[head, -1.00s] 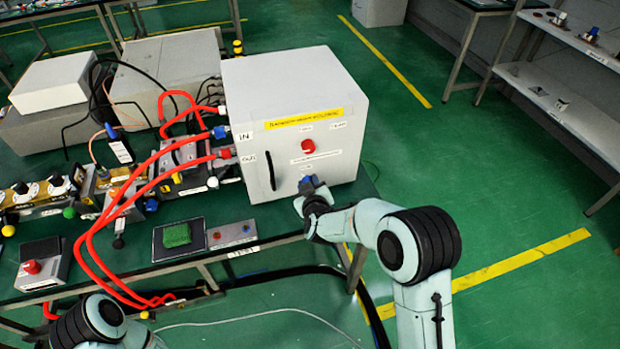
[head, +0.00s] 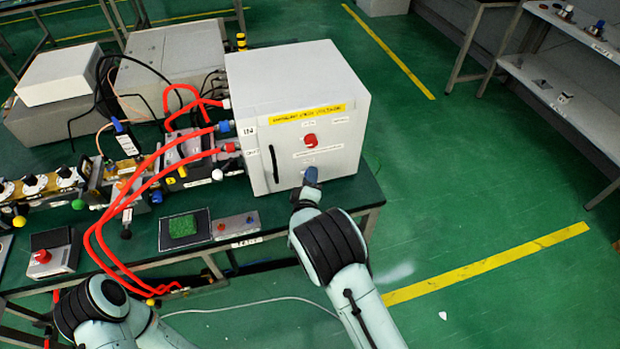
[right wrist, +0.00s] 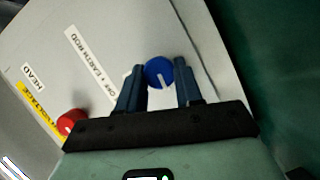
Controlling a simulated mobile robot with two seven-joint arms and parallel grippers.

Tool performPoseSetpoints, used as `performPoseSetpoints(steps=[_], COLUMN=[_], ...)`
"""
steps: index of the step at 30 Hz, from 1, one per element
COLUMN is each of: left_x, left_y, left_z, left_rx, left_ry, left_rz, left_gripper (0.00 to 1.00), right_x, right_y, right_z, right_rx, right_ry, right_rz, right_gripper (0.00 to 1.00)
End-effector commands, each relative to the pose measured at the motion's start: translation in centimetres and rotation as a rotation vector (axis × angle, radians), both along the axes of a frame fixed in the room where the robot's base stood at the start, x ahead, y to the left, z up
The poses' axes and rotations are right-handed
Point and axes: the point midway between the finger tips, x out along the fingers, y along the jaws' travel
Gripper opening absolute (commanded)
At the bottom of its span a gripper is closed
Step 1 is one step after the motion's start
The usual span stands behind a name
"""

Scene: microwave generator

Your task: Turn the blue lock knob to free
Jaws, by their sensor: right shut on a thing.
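The blue lock knob (right wrist: 158,72) is on the front of the white cabinet (head: 235,112), low down. In the right wrist view it sits between the two fingers of my right gripper (right wrist: 160,85), which is shut on it. A white pointer line on the knob points down and slightly right in that view. In the head view my right gripper (head: 311,176) reaches the cabinet front and mostly hides the knob. Labels stand beside the knob, one partly covered by a finger. My left arm shows at lower left, but its gripper is out of the picture.
A red knob (head: 310,140) is above the blue one on the cabinet front, with a black handle (head: 273,164) to its left. Red hoses (head: 125,195) loop over the table's front edge. Green floor lies open to the right.

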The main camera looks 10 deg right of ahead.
Motion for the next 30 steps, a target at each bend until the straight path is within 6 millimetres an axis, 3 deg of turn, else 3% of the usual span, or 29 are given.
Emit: performPoseSetpoints(steps=[9,24,25,26,27,30], left_x=[-0.03,-0.02,-0.02,-0.02,-0.02,-0.02], left_y=[0.0,0.0,0.0,0.0,0.0,0.0], left_z=[-0.06,-0.06,-0.06,-0.06,-0.06,-0.06], left_rx=[0.0,0.0,0.0,0.0,0.0,0.0], left_ry=[0.0,0.0,0.0,0.0,0.0,0.0], left_rz=[0.0,0.0,0.0,0.0,0.0,0.0], left_gripper=[0.43,0.43,0.43,0.43,0.43,0.43], right_x=[0.05,0.05,0.05,0.04,0.04,0.03], right_y=[0.03,0.0,0.01,0.0,0.0,0.01], right_z=[0.04,0.03,0.02,0.02,0.01,-0.02], right_rx=[-0.1,-0.114,-0.114,-0.114,-0.114,-0.113], right_ry=[-0.007,-0.006,-0.006,-0.006,-0.006,-0.006], right_rz=[0.0,0.0,0.0,0.0,0.0,0.0], right_gripper=[0.04,0.04,0.45,0.54,0.6,0.6])
